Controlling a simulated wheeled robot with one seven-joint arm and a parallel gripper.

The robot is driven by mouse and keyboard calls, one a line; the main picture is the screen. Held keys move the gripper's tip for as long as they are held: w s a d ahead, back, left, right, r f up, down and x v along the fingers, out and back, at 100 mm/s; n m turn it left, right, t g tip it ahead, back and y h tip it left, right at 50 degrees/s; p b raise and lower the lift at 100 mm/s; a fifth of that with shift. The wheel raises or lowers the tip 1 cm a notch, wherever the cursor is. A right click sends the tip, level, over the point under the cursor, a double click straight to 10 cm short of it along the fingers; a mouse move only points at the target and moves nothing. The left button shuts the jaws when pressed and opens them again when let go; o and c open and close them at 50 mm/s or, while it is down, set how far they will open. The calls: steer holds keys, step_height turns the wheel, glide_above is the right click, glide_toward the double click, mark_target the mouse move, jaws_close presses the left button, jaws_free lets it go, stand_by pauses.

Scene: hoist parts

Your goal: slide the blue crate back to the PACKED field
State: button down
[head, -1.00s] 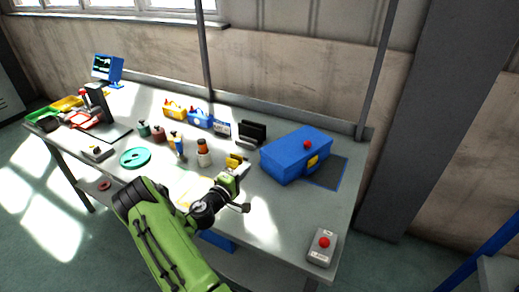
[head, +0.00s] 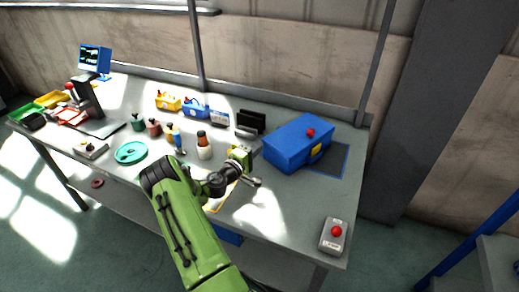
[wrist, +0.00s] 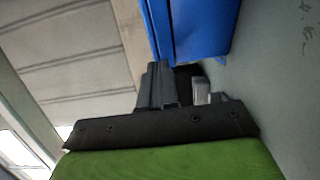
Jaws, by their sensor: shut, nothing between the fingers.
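The blue crate (head: 292,146) stands closed on the bench, with a red knob on its lid and a yellow latch at its front right. It also shows at the top of the wrist view (wrist: 202,28). The PACKED field (head: 339,166) is a blue-outlined dark patch at the crate's right; the crate hides part of it, and no lettering is readable. My gripper (wrist: 158,75) is shut and empty, its fingers pointing towards the crate. In the head view it is at the crate's left side, mostly hidden by my wrist. I cannot tell whether it touches the crate.
A grey box with a red button (head: 334,235) sits at the front right corner. A dark upright holder (head: 250,122) stands behind my gripper. Bottles (head: 204,146), a teal disc (head: 130,152) and small caddies (head: 194,108) are to the left. The bench right of the crate is clear.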

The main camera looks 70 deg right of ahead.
steer(key=shift+s+d, duration=0.25)
steer(key=shift+s, duration=0.2)
steer(key=shift+s+d+b, duration=0.15)
steer(key=shift+s+d, duration=0.25)
steer(key=shift+s, duration=0.4)
steer(key=shift+s+d+b, duration=0.15)
steer(key=shift+s+d, duration=0.25)
steer(key=shift+s, duration=0.4)
steer(key=shift+w, duration=0.15)
steer(key=shift+w+a, duration=0.15)
steer(key=shift+w, duration=0.2)
steer(key=w+a+b, duration=0.1)
steer(key=w+a, duration=0.2)
steer(key=shift+w+f, duration=0.1)
steer(key=shift+w, duration=0.1)
steer(key=v, duration=0.8)
steer(key=shift+a+p, duration=0.3)
steer(key=shift+p, duration=0.1)
